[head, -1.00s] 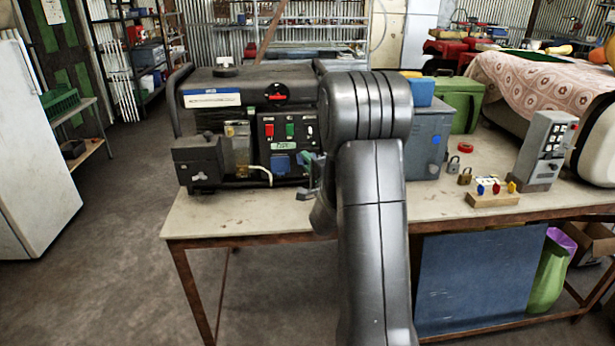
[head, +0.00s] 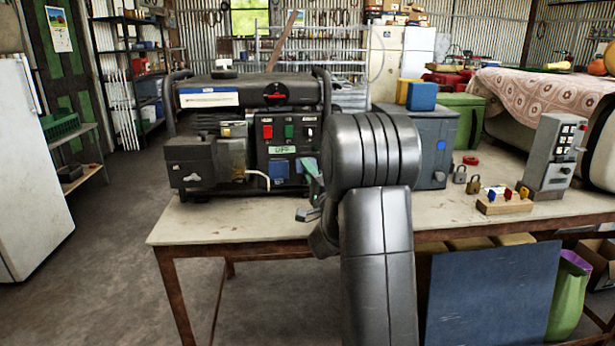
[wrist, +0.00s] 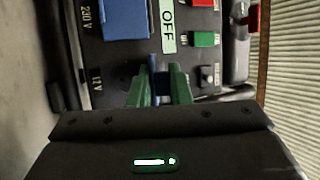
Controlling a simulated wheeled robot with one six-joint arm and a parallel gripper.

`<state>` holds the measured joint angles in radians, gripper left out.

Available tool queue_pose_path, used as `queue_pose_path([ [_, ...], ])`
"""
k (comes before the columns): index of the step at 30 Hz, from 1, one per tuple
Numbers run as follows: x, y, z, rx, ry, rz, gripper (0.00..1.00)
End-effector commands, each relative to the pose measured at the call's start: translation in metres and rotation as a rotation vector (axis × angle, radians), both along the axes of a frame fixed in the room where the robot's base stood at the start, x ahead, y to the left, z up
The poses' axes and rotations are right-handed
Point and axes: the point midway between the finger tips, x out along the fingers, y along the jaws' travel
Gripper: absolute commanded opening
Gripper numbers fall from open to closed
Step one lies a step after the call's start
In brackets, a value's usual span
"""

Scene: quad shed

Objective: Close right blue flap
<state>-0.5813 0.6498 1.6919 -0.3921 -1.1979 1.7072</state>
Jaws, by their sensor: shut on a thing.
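The black generator (head: 205,123) stands on the table with its control panel facing me. In the wrist view my gripper's green fingers (wrist: 156,88) are closed on a thin blue piece, the right blue flap (wrist: 156,74), seen nearly edge-on beside the "12V" label. It stands out from the panel; its exact angle is hard to tell. The other blue flap (wrist: 125,18), beside "230 V", lies flat on the panel and also shows in the head view (head: 278,169). In the head view my gripper (head: 314,184) is at the panel's lower right, and my arm partly hides that area.
Red (head: 267,131) and green (head: 289,131) switches sit above the "OFF" sign (head: 282,149). A grey box (head: 432,150) stands right of my arm. Padlocks and a wooden block (head: 505,206) lie further right. The table's front left is clear.

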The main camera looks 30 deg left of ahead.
Motion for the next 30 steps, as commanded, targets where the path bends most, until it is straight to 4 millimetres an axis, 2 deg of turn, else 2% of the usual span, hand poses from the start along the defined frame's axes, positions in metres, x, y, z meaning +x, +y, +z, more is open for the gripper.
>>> queue_pose_path([
  [1,0.000,0.000,0.005,0.008,-0.009,0.000,0.00],
  [11,0.000,0.000,0.005,0.008,-0.011,0.000,0.00],
  [12,0.000,0.000,0.005,0.008,-0.011,0.000,0.21],
  [14,0.000,0.000,0.005,0.007,-0.010,0.000,0.33],
  [15,0.000,0.000,0.004,0.007,-0.009,0.001,0.35],
  [25,-0.002,-0.003,0.000,0.002,-0.004,0.000,0.35],
  [30,-0.013,-0.021,-0.009,0.000,-0.002,-0.002,0.35],
])
